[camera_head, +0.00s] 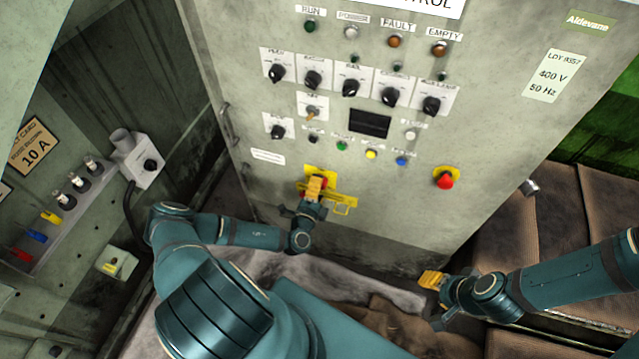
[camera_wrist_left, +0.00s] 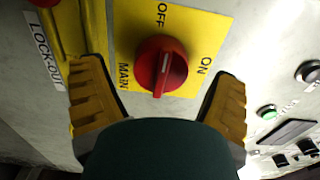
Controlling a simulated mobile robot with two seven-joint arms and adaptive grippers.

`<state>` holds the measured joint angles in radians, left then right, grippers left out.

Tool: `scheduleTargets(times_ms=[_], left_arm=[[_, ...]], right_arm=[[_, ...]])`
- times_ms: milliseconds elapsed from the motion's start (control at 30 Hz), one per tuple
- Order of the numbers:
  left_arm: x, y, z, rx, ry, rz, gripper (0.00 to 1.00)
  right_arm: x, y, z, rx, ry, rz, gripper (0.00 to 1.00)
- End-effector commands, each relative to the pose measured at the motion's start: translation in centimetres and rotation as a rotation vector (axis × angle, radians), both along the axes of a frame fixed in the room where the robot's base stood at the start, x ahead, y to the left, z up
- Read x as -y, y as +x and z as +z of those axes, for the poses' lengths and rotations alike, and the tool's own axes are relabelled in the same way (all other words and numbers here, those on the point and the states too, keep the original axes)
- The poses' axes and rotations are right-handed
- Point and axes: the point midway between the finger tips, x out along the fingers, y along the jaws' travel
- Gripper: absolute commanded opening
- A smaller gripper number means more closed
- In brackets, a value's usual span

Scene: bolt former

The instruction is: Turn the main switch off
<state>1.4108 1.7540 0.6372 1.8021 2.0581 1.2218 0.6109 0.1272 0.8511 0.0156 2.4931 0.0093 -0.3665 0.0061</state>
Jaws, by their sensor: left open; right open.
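The main switch is a red rotary knob (camera_wrist_left: 161,65) on a yellow plate (camera_wrist_left: 192,30) marked OFF, ON and MAIN. Its white line runs roughly up and down in the left wrist view, its upper end towards OFF rather than ON. My left gripper (camera_wrist_left: 157,105) is open, its yellow fingers on either side of the knob with visible gaps. In the head view my left gripper (camera_head: 314,188) covers most of the knob at the cabinet's lower part. My right gripper (camera_head: 433,280) is open and empty, low in front of the cabinet.
A red emergency button (camera_head: 445,180) sits to the right of the switch. A yellow lock-out bracket (camera_head: 343,204) is close to my left gripper. Several black selector knobs (camera_head: 351,88) and coloured buttons (camera_head: 371,154) lie above. A grey socket box (camera_head: 140,160) is at left.

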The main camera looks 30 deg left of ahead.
Motion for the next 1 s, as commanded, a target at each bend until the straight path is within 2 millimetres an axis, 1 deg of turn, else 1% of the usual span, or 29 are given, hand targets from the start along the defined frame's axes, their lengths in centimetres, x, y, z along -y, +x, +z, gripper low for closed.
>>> scheduleTargets(times_ms=[33,300,400,500,700,1000], left_arm=[[0.1,-1.0,0.0,-0.001,-0.002,0.001,0.88],[1.4,-6.3,0.0,-0.001,-0.001,0.002,0.88],[1.8,-7.9,0.0,0.0,-0.001,0.001,0.88],[2.1,-9.1,0.0,-0.001,-0.001,0.001,0.88],[2.4,-10.1,0.1,0.001,0.0,0.001,0.88],[2.4,-10.1,0.1,0.001,0.0,0.001,0.88]], right_arm=[[0.0,0.0,0.0,0.0,0.0,0.0,0.47],[0.0,0.0,0.0,0.0,0.0,0.0,0.47],[0.0,0.0,0.0,0.0,0.0,0.0,0.47],[0.0,0.0,0.0,0.0,0.0,0.0,0.47],[0.0,0.0,0.0,0.0,0.0,0.0,0.47],[0.0,0.0,0.0,0.0,0.0,0.0,0.47]])
